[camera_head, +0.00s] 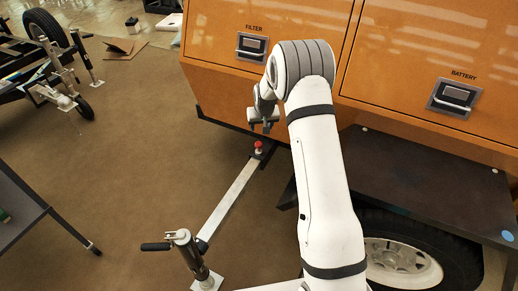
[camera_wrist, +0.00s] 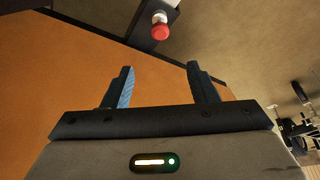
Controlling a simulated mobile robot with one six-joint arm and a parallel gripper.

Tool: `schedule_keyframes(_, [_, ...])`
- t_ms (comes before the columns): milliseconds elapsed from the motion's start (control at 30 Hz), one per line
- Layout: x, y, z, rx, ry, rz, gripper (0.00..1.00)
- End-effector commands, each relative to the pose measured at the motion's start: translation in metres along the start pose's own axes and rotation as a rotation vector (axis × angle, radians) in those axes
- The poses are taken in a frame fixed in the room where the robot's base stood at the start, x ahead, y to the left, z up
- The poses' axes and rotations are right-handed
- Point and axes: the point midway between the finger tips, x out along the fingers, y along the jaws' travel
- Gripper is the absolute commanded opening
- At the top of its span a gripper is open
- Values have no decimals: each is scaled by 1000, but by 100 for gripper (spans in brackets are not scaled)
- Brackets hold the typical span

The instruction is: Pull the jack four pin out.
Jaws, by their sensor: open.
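A red-knobbed pin (camera_head: 258,146), which looks like the jack pin, stands at the far end of a pale outrigger bar (camera_head: 232,193), by the orange cabinet's lower edge. The red knob also shows in the wrist view (camera_wrist: 160,31), on a short light stem against the dark frame. My gripper (camera_head: 264,129) is just above the pin in the head view. In the wrist view my gripper (camera_wrist: 159,66) is open and empty, with the knob beyond the fingertips, roughly centred between them and apart from them. No label marks the pin's number.
The orange cabinet (camera_head: 218,93) rises right behind the gripper. A jack (camera_head: 190,257) with a black handle stands at the bar's near end. A dark fender (camera_head: 430,185) over a wheel is at right.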

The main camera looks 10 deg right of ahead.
Motion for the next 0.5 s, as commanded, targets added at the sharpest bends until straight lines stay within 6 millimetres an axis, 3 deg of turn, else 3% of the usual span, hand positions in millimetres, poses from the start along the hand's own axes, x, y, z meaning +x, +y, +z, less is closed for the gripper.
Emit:
schedule_keyframes(33, [30, 0, 3, 0, 1, 0, 53])
schedule_keyframes(100, [53, 0, 3, 0, 8, 0, 53])
schedule_keyframes(500, [112, -1, 4, -1, 15, -1, 53])
